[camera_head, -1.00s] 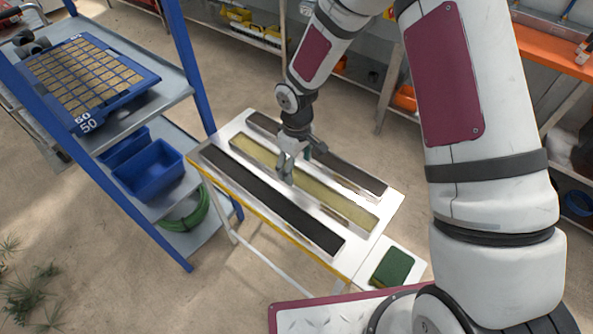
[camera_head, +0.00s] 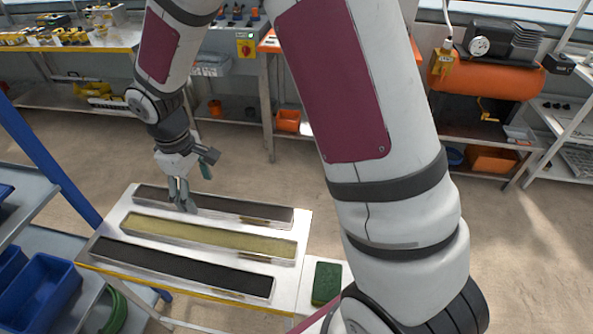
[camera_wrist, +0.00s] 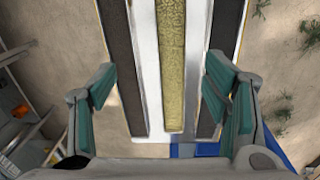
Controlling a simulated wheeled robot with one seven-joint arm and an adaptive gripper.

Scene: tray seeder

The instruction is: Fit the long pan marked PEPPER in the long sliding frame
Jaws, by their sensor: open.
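Three long narrow pans lie side by side on a small white table. The far pan (camera_head: 230,207) holds dark brown stuff, the middle pan (camera_head: 210,235) is pale yellow, and the near pan (camera_head: 180,265) is black. I cannot read a PEPPER mark on any of them. My gripper (camera_head: 182,207) is open and empty above the table, its fingertips overlapping the far pan's left part in the head view. In the wrist view, the yellow pan (camera_wrist: 171,65) runs between the spread fingers of my gripper (camera_wrist: 160,95). I cannot make out the long sliding frame.
A green pad (camera_head: 326,283) sits right of the pans. A blue shelf rack with a blue bin (camera_head: 45,295) stands at the left. Benches with an orange tank (camera_head: 485,77) and tools line the back. The floor between table and benches is clear.

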